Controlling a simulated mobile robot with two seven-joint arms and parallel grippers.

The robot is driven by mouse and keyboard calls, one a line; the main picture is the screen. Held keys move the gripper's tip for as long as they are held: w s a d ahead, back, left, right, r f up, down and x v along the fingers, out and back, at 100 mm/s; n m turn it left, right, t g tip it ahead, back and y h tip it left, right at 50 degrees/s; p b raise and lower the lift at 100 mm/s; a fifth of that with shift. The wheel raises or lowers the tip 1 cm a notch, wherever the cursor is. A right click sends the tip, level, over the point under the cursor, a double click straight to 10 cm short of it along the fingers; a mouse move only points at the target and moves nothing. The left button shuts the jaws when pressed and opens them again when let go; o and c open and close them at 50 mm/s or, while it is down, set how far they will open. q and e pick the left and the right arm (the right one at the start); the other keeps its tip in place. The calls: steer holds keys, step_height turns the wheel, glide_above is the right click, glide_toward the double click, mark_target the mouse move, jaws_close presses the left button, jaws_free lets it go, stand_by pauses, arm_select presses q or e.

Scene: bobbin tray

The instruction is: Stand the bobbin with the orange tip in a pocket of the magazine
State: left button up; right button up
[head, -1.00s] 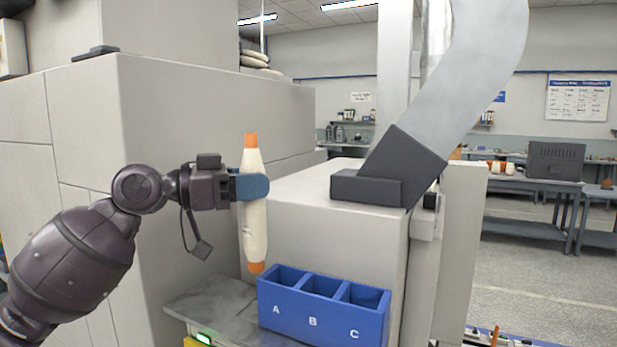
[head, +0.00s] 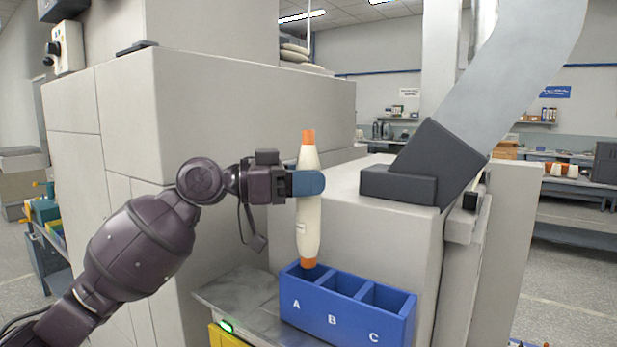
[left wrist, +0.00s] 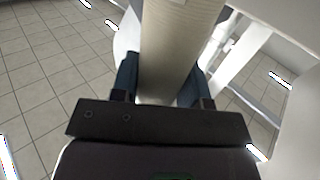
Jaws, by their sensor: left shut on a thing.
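The bobbin (head: 308,215) is cream-coloured, with orange at both its top and bottom ends. It stands nearly upright in my left gripper (head: 308,183), whose blue fingers are shut around its upper part. The left wrist view shows the bobbin's pale body (left wrist: 178,45) between the two fingers. The magazine (head: 345,318) is a blue box with three pockets in a row, lettered A, B and C. The bobbin's lower orange tip shows at the opening of pocket A; I cannot tell whether it is just above or slightly inside. My right gripper is out of view.
The magazine sits on a grey ledge (head: 235,295) by a large pale machine housing (head: 225,110). A dark angled block with a grey duct (head: 425,170) stands behind it to the right. Workbenches are far back at the right.

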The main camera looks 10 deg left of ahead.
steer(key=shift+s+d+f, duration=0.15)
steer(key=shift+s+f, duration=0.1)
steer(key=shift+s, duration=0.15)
arm_select(q)
steer(key=shift+f, duration=0.1)
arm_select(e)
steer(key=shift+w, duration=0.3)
